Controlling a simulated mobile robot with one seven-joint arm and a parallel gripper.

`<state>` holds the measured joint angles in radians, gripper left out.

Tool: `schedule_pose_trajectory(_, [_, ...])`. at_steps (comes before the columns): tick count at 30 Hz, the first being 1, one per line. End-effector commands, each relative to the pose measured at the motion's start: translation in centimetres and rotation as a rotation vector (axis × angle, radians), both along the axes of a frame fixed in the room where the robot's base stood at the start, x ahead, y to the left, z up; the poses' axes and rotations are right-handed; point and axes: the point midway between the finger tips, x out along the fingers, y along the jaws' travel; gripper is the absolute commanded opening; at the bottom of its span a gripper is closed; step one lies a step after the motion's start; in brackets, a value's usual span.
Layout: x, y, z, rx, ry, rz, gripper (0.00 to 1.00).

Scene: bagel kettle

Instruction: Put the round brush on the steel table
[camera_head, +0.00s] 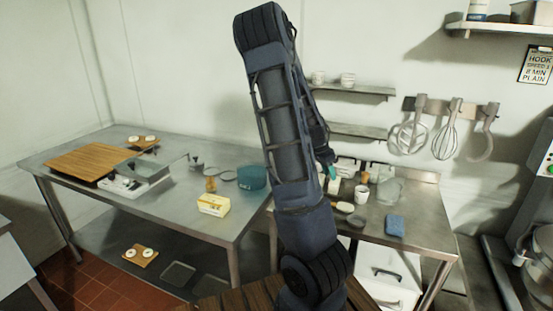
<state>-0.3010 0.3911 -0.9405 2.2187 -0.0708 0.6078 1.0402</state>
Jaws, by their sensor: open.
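Two steel-topped tables show: a long steel table (190,215) at the left and a smaller steel table (425,210) at the right. I cannot clearly make out the round brush. A small brown item (210,184) stands on the left table and another (365,178) on the right table, both too small to identify. My arm rises through the middle of the view and folds down behind itself. My gripper (328,160) shows only in part beside the arm, above the right table's left end. It is open, and I see nothing held in it.
The left table holds a wooden board (88,161), a teal bowl (252,178) and a yellow box (213,204). The right table holds a white cup (361,194), a clear bowl (390,191) and a blue sponge (396,225). The left table's front middle is bare.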

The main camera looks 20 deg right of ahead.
Motion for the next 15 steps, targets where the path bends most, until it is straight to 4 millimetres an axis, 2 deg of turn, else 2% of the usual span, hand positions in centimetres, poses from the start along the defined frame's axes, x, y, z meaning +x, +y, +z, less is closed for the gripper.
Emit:
schedule_pose_trajectory(8, [-0.3,6.6,2.8,0.173,-0.046,0.232,0.40])
schedule_pose_trajectory(15, [-1.4,12.1,6.3,0.271,-0.094,0.459,0.40])
